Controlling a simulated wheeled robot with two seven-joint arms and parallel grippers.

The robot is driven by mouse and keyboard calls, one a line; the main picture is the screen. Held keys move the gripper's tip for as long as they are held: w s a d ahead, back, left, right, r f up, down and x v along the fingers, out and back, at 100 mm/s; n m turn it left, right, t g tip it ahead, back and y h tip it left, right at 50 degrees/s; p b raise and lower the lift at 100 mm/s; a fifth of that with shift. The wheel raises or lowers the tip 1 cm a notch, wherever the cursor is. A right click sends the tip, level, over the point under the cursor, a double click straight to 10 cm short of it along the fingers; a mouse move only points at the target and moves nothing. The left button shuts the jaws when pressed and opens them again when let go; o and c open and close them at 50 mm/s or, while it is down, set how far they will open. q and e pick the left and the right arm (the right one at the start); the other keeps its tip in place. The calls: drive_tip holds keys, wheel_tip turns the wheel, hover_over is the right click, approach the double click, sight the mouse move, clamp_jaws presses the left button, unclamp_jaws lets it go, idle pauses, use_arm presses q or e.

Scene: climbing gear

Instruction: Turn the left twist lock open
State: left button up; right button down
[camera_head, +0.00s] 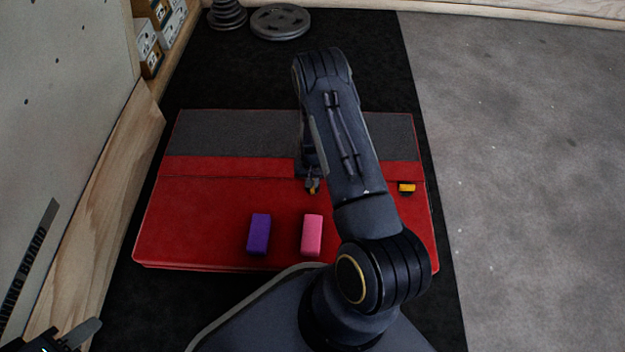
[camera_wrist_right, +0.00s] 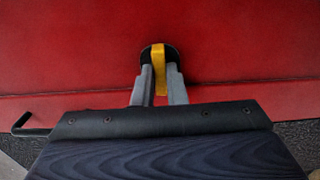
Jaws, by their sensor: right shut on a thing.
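The left twist lock (camera_wrist_right: 159,62) has a yellow tab on a round black base, set on the red folded pad (camera_head: 190,220). In the wrist view its tab runs up and down the picture, across the pad's seam. My right gripper (camera_wrist_right: 160,82) is shut on the tab, one grey finger on each side. In the head view my right arm hides most of this lock, and only a bit of yellow shows. The right twist lock (camera_head: 407,188) has its yellow tab lying sideways. My left gripper (camera_head: 75,336) is at the lower left corner, partly cut off, away from the pad.
A purple block (camera_head: 259,233) and a pink block (camera_head: 312,235) lie on the pad's near part. Weight plates (camera_head: 280,21) lie behind on the black floor mat. A wooden board (camera_head: 95,215) and wall stand at the left. The grey floor (camera_head: 530,150) at the right is clear.

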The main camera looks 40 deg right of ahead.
drive_tip(key=c, duration=1.5)
unclamp_jaws()
drive_tip(key=shift+o, duration=0.2)
wheel_tip(320, 180, up, 7)
drive_tip(key=p, duration=0.3)
drive_tip(key=shift+r+p, duration=0.3)
drive_tip(key=shift+r, duration=0.2)
